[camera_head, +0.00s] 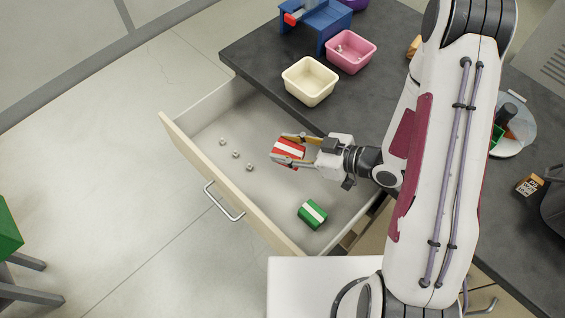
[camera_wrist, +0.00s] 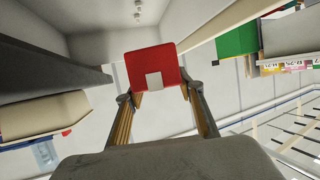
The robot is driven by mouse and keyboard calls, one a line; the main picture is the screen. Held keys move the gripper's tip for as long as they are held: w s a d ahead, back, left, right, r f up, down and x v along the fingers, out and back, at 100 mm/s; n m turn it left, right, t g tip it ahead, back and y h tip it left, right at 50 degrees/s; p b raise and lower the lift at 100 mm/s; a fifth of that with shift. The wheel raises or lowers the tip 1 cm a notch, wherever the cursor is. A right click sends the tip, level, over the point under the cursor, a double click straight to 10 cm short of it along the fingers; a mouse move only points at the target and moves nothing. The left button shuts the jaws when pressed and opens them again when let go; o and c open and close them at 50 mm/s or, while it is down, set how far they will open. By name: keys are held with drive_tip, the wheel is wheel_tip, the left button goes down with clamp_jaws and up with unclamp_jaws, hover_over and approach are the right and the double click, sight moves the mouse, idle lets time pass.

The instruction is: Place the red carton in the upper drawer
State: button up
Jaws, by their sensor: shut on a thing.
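The red carton (camera_head: 288,151), red with a white band, is between the fingers of my gripper (camera_head: 292,150) in the head view. In the wrist view the carton (camera_wrist: 152,67) shows a red face with a white patch, and the fingers of my gripper (camera_wrist: 163,98) are shut on its sides. The upper drawer (camera_head: 211,184) is pulled open, and the carton is over its interior. I cannot tell whether the carton touches the drawer floor. A green carton with a white band (camera_head: 312,214) lies in the drawer, and several small metal nuts (camera_head: 235,155) lie on its floor.
The dark worktop (camera_head: 262,62) bears a cream bin (camera_head: 310,80), a pink bin (camera_head: 351,51) and a blue stand (camera_head: 318,22) near the drawer's back edge. The drawer's front panel (camera_head: 180,137) stands up as a wall. Drawer floor is free around the nuts.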

drive_tip(key=shift+n, duration=0.4)
drive_tip(key=s+a+f, duration=0.3)
drive_tip(key=shift+s+a+f, duration=0.15)
drive_tip(key=shift+f, duration=0.1)
drive_tip(key=shift+f, duration=2.85)
drive_tip(key=shift+f, duration=0.1)
drive_tip(key=shift+f, duration=1.95)
drive_tip(key=shift+f, duration=0.6)
drive_tip(key=o, duration=1.1)
drive_tip(key=shift+r, duration=0.15)
